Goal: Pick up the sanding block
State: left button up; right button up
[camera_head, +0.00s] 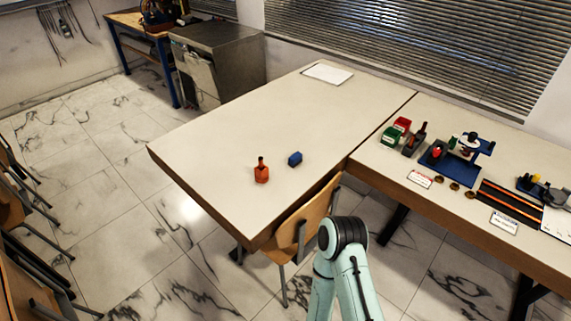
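A small blue block (295,159), which looks like the sanding block, lies on the pale table (230,115), near the edge facing the chair. An orange-red bottle-like object (261,172) with a narrow dark top stands upright just left of the block, apart from it. Neither gripper is in view. Only pale green links of one of my arms with a black joint show at the bottom, below the table edge and away from the block.
A wooden chair (302,228) stands against the table's near edge. A white sheet (328,73) lies at the back. The adjoining right table (385,164) holds red and green bins (396,131), a blue fixture (452,163) and several small parts. The table's left half is clear.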

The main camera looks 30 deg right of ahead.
aim_at(295, 159)
jog(key=i+j+z, duration=0.1)
jog(key=i+z, duration=0.3)
jog(key=i+j+z, duration=0.15)
jog(key=z, duration=0.3)
jog(key=i+j+z, duration=0.5)
jog(key=j, duration=0.3)
jog(key=i+j, duration=0.2)
jog(key=j, duration=0.15)
jog(key=i+j+z, duration=0.1)
jog(key=i+j+u, duration=0.1)
jog(key=j, duration=0.3)
jog(key=k+l, duration=0.1)
jog(key=l+z, duration=0.05)
